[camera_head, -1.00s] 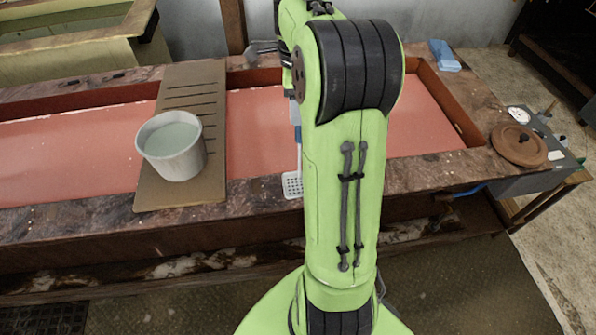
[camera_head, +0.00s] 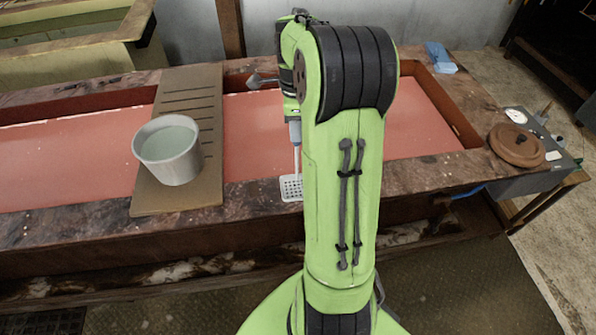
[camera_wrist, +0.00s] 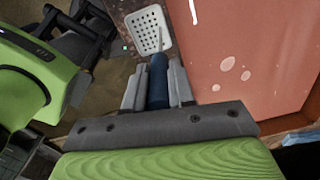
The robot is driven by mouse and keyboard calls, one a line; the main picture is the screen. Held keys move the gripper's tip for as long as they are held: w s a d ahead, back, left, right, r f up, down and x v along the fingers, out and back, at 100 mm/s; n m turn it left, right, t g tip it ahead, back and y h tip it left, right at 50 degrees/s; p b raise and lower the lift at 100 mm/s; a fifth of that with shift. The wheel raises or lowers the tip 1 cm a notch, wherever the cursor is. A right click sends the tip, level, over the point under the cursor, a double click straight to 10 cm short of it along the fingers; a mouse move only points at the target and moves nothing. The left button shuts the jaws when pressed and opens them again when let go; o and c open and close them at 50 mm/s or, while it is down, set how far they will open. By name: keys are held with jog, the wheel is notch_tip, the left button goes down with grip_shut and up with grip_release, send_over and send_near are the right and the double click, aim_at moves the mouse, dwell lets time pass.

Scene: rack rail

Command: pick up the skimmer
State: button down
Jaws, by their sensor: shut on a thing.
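The skimmer has a pale square head with many holes (camera_head: 291,187) and a thin shaft; in the head view it hangs at the front rim of the trough, left of my arm. In the wrist view the skimmer head (camera_wrist: 148,30) shows at the top, and its dark blue handle (camera_wrist: 158,82) runs between my fingers. My gripper (camera_wrist: 158,88) is shut on the handle. In the head view my arm hides most of the gripper. I cannot tell whether the skimmer head touches the rim or hangs clear of it.
A white bucket (camera_head: 167,150) stands on a slotted brown board (camera_head: 190,200) across the trough, left of the skimmer. The trough holds reddish liquid (camera_head: 60,165). A round brown lid (camera_head: 516,146) and a blue cloth (camera_head: 440,57) lie at the right.

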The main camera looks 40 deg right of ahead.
notch_tip(320, 180, up, 13)
jog(key=p, duration=0.4)
dwell(0.4)
